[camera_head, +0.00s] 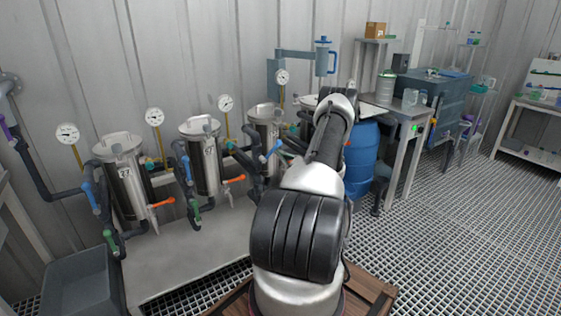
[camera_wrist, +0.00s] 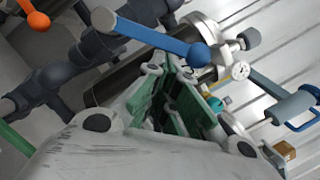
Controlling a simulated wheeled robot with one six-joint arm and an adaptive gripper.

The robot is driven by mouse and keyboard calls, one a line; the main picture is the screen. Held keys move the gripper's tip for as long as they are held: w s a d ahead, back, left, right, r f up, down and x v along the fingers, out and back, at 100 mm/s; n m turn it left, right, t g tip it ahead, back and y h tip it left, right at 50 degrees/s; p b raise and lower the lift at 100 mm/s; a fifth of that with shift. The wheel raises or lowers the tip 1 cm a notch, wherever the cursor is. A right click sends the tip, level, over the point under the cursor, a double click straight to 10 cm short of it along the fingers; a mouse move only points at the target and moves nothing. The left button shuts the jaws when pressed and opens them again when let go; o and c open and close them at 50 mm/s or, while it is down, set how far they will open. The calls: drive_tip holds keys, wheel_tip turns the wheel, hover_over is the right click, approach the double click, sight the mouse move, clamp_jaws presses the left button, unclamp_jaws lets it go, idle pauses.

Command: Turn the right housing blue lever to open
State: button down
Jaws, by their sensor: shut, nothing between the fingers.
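The blue lever (camera_wrist: 158,38) is large in the wrist view, a bar slanting down to the right and ending in a round ball. My gripper (camera_wrist: 176,84) is just below it in the picture, its green-padded fingers shut and empty. The fingertips look close to the ball end; I cannot tell whether they touch. In the head view a tilted blue lever (camera_head: 272,151) shows left of my arm, by the right housing (camera_head: 308,103). My arm covers much of that housing and hides my gripper there.
Dark pipes (camera_wrist: 95,48) and an orange lever (camera_wrist: 38,21) lie left of the blue lever in the wrist view. Other steel housings (camera_head: 128,180) with gauges stand leftward along the wall. A blue barrel (camera_head: 362,158) and a table (camera_head: 398,118) are right of my arm.

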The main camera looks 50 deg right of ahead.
drive_tip(key=r+n, duration=0.1)
drive_tip(key=n, duration=0.1)
drive_tip(key=a+r+n+y, duration=0.1)
drive_tip(key=n, duration=0.1)
drive_tip(key=r+n+g, duration=0.1)
drive_tip(key=n, duration=0.1)
drive_tip(key=shift+w+a+r, duration=0.2)
drive_tip(key=shift+a+r, duration=0.05)
drive_tip(key=shift+r, duration=0.05)
drive_tip(key=n, duration=0.1)
drive_tip(key=a+r+n, duration=0.1)
drive_tip(key=n, duration=0.1)
drive_tip(key=shift+w+a+r+g+y, duration=0.1)
drive_tip(key=shift+w+a+g+y, duration=0.1)
drive_tip(key=shift+g+y, duration=0.2)
drive_tip(key=shift+a+r, duration=0.2)
drive_tip(key=shift+a, duration=0.15)
approach(275, 146)
drive_tip(key=shift+s+d+r, duration=0.35)
drive_tip(key=shift+s+d, duration=0.15)
drive_tip(key=shift+s, duration=0.1)
drive_tip(key=shift+s+d+r, duration=0.4)
drive_tip(key=shift+s+d, duration=0.1)
drive_tip(key=shift+s, duration=0.05)
